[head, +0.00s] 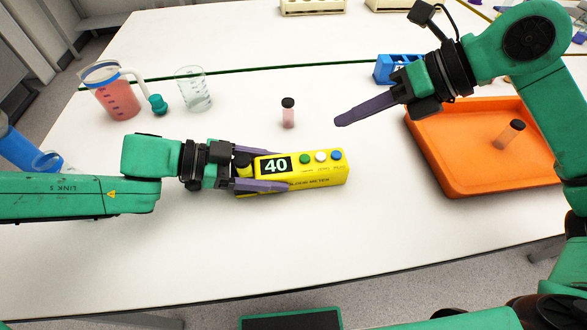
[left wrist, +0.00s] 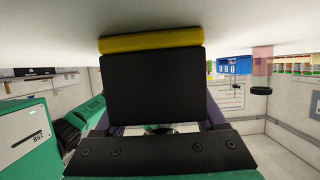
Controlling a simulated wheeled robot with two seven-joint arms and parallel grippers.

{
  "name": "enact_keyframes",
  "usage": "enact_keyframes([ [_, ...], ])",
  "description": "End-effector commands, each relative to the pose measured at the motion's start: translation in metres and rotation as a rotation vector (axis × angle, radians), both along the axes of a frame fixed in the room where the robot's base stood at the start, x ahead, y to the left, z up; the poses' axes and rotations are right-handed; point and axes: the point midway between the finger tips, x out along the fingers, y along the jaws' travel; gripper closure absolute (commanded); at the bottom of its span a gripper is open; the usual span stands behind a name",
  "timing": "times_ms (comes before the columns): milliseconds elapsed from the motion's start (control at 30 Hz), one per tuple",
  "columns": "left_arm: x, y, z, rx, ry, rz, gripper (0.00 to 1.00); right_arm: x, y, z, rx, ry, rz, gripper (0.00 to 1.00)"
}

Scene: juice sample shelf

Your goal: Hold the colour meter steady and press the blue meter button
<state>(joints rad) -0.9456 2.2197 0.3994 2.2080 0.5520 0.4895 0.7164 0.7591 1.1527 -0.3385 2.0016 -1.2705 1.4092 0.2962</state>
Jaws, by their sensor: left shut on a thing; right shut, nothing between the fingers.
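The yellow colour meter (head: 318,175) lies on the white table in the head view, its display reading 40. Its top carries a green button (head: 305,159), a white button (head: 321,157) and the blue meter button (head: 337,155) at the right end. My left gripper (head: 289,186) is shut on the meter from its left end, with purple fingers along its sides. A yellow strip of the meter (left wrist: 150,41) shows in the left wrist view; the rest is hidden. My right gripper (head: 338,122) is shut and empty, above the table and apart from the meter, up and right of the blue button.
A small capped vial (head: 288,115) stands behind the meter. An orange tray (head: 447,180) with another vial (head: 510,134) is at right; a blue rack (head: 396,68) is behind it. A pink jug (head: 114,97) and clear beaker (head: 195,92) stand back left. The front table is clear.

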Motion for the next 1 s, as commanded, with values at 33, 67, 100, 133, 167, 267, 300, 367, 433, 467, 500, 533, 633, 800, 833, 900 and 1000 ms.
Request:
enact_keyframes([
  [33,0.000,0.000,0.000,0.001,0.001,0.000,1.00,0.000,0.000,0.000,0.000,0.000,0.000,1.00],
  [67,0.000,0.000,0.000,0.001,0.001,0.000,1.00,0.000,0.000,0.000,0.000,0.000,0.000,1.00],
  [100,0.000,0.000,0.000,0.001,0.001,0.000,1.00,0.000,0.000,0.000,0.000,0.000,0.000,1.00],
  [133,0.000,0.000,0.000,0.001,0.001,0.000,1.00,0.000,0.000,0.000,0.000,0.000,0.000,1.00],
  [167,0.000,0.000,0.000,0.001,0.001,0.000,1.00,0.000,0.000,0.000,0.000,0.000,0.000,1.00],
  [267,0.000,0.000,0.000,0.001,0.001,0.000,1.00,0.000,0.000,0.000,0.000,0.000,0.000,1.00],
  [300,0.000,0.000,0.000,0.001,0.001,0.000,1.00,0.000,0.000,0.000,0.000,0.000,0.000,1.00],
  [367,0.000,0.000,0.000,0.001,0.001,0.000,1.00,0.000,0.000,0.000,0.000,0.000,0.000,1.00],
  [433,0.000,0.000,0.000,0.001,0.001,0.000,0.20,0.000,0.000,0.000,0.000,0.000,0.000,1.00],
  [467,0.000,0.000,0.000,0.001,0.001,0.000,0.09,0.000,0.000,0.000,0.000,0.000,0.000,1.00],
  [500,0.000,0.000,0.000,0.001,0.001,0.000,0.00,0.000,0.000,0.000,0.000,0.000,0.000,1.00],
  [533,0.000,0.000,0.000,0.001,0.001,0.000,0.00,0.000,0.000,0.000,0.000,0.000,0.000,1.00],
  [633,0.000,0.000,0.000,0.000,0.001,0.000,0.00,0.000,0.000,0.000,0.000,0.000,0.000,1.00],
  [800,0.001,0.006,0.003,0.001,-0.003,0.002,0.00,0.000,0.000,0.000,0.000,0.000,0.000,1.00],
  [833,0.001,0.009,0.004,0.001,-0.003,0.002,0.00,0.000,0.000,0.000,0.000,0.000,0.000,1.00],
  [900,0.001,0.020,0.009,0.000,-0.006,0.003,0.00,0.000,0.000,0.000,0.000,0.000,0.000,1.00],
  [1000,0.000,0.039,0.017,0.000,-0.008,0.003,0.00,0.000,0.000,0.000,0.000,0.000,0.000,1.00],
])
